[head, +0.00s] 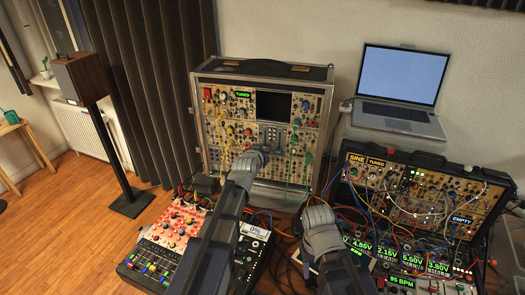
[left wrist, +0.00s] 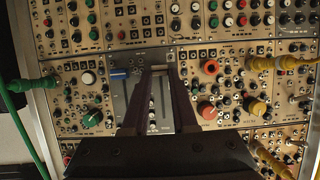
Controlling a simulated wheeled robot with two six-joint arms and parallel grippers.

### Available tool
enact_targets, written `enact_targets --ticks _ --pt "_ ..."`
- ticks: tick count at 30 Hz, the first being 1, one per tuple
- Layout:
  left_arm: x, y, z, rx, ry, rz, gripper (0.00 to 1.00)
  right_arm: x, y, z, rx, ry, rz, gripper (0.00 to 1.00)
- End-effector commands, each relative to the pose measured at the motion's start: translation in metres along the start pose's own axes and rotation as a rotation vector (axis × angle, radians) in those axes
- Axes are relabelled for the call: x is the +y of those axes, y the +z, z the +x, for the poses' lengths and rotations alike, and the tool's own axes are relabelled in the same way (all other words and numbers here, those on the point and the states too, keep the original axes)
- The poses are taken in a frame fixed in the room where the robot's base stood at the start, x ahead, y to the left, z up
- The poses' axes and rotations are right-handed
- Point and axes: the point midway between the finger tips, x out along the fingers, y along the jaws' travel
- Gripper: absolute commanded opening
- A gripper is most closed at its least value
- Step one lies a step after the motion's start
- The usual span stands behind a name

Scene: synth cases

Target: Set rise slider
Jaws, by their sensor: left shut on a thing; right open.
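A grey slider module (left wrist: 137,98) sits in the tall synth case (head: 224,158), among beige panels. In the left wrist view a pale slider cap (left wrist: 160,70) lies between the tips of my left gripper (left wrist: 159,76), which is shut on it. A blue slider cap (left wrist: 120,73) stands just left of the fingers. The labels are too small to read, so I cannot tell which slider is rise. In the head view my left gripper (head: 258,152) reaches the middle of the case, its tips partly hidden. My right gripper (head: 318,214) is open, lower and further right, away from the slider.
Green patch cables (left wrist: 28,84) and yellow ones (left wrist: 284,63) stick out either side of the module. A second case (head: 425,190) with many cables stands right, below a laptop (head: 397,112). A red-and-white mixer (head: 177,225) and a dark box (head: 254,232) lie in front.

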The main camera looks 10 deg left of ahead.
Motion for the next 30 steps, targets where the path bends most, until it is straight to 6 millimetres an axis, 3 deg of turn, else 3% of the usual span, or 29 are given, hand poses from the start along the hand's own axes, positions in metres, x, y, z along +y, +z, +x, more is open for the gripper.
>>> enact_targets --ticks 30 --pt "0.0 -0.0054 -0.0023 0.0 0.0 0.0 0.0 0.0006 0.0003 -0.0058 0.0 0.0 0.0 0.5"
